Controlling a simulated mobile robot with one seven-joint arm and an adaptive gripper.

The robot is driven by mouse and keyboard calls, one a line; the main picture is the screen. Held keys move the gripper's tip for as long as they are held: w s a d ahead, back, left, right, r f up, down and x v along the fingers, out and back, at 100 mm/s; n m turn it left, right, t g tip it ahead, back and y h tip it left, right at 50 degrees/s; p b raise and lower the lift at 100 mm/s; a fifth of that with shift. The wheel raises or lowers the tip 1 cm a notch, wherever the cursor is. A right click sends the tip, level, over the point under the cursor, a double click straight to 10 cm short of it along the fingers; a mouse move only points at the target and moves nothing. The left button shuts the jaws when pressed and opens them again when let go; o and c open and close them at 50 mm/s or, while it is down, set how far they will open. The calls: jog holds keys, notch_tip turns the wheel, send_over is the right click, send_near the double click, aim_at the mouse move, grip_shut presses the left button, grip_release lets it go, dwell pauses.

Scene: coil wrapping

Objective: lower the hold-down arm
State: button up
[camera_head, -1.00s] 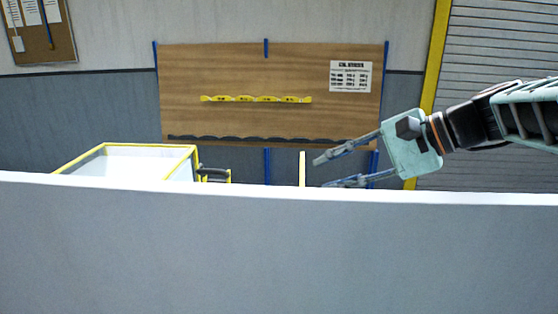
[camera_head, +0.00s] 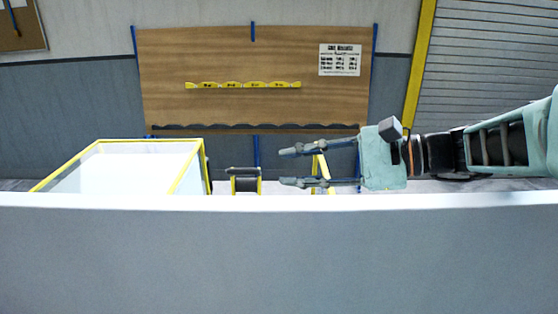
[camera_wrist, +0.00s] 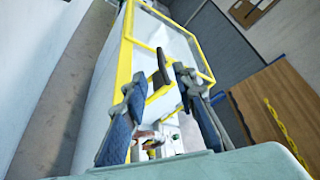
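My gripper (camera_head: 283,167) is open and empty, its two fingers apart and pointing left in the head view. Left of the fingertips is a dark bar (camera_head: 243,171) on a yellow-sided frame, probably the hold-down arm or its handle. A dark bar (camera_wrist: 162,66) also stands just beyond and between my fingertips (camera_wrist: 158,76) in the wrist view, apart from them as far as I can tell. A yellow post (camera_head: 321,172) shows behind the fingers. The large grey panel hides the lower parts and any coil.
The grey panel (camera_head: 280,255) fills the foreground. A yellow-framed clear guard (camera_head: 150,141) stands at left. A wooden board (camera_head: 250,110) with a yellow strip hangs behind, and a shutter (camera_head: 490,60) is at right. Small machine parts (camera_wrist: 160,140) show below the fingers in the wrist view.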

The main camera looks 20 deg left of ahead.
aim_at(250, 170)
jog(key=x, duration=1)
jog(key=shift+a, duration=0.4)
jog(key=shift+c, duration=0.7)
grip_shut()
